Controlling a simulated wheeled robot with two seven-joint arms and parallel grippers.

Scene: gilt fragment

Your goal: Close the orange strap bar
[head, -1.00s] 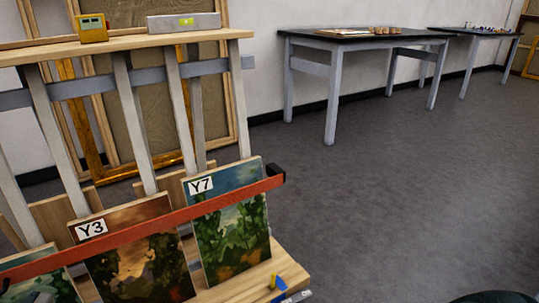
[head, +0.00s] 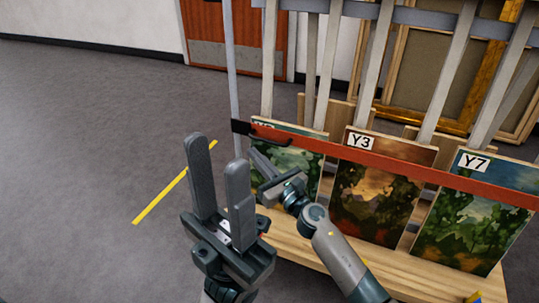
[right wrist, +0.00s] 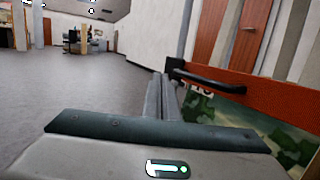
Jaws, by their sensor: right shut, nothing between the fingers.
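The orange strap bar (head: 400,168) runs across the front of the paintings in the rack. A black handle (head: 268,136) sits near its left end, and the end's black tip overlaps a grey post in the head view; I cannot tell whether it is latched. The bar (right wrist: 245,97) and handle (right wrist: 207,81) also show in the right wrist view. My right gripper (head: 254,156) is shut and empty, just below the handle and in front of the left painting. I cannot tell if it touches the bar. My left gripper (head: 217,152) is open and empty, left of the rack, fingers pointing up.
Paintings labelled Y3 (head: 375,205) and Y7 (head: 470,215) stand on the wooden shelf (head: 420,271) behind the bar, with a third, partly hidden one at left. A yellow floor line (head: 172,185) lies to the left. The grey floor there is clear.

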